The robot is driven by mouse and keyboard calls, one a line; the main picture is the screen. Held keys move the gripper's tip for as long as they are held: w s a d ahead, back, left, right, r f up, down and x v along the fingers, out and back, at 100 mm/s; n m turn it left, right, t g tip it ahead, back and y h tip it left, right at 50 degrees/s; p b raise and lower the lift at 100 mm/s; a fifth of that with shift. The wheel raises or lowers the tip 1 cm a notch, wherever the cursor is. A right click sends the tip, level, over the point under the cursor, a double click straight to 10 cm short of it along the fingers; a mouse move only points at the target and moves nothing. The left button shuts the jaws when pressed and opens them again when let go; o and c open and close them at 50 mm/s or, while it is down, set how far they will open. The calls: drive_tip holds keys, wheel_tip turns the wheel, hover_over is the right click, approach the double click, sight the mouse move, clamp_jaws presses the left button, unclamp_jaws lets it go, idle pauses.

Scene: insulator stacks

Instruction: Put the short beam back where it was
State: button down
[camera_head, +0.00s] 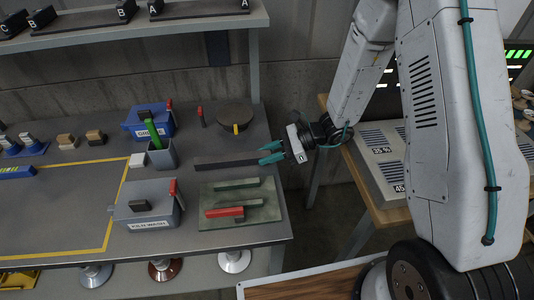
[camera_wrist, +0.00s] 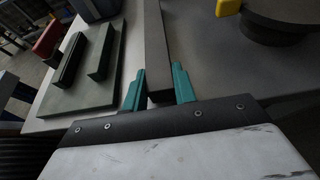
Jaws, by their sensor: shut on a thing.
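A long dark beam (camera_head: 226,163) extends left from my gripper (camera_head: 271,153) over the grey table, in the head view. My teal fingers are closed on its right end. In the wrist view the beam (camera_wrist: 156,45) runs away from between the fingers (camera_wrist: 158,88). I cannot tell whether it touches the tabletop or hangs just above it. A flat green board (camera_head: 272,214) lies in front of the beam, with two raised green bars on it; the board also shows in the wrist view (camera_wrist: 85,101).
A round dark disc (camera_head: 235,117) with a yellow tab stands behind the beam. A grey kiln-wash box (camera_head: 150,212) is left of the board, and a grey cup (camera_head: 161,156) with a green item stands farther back. A shelf (camera_head: 160,22) overhangs the back.

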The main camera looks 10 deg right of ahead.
drive_tip(key=shift+f, duration=0.1)
drive_tip(key=c, duration=1.1)
unclamp_jaws()
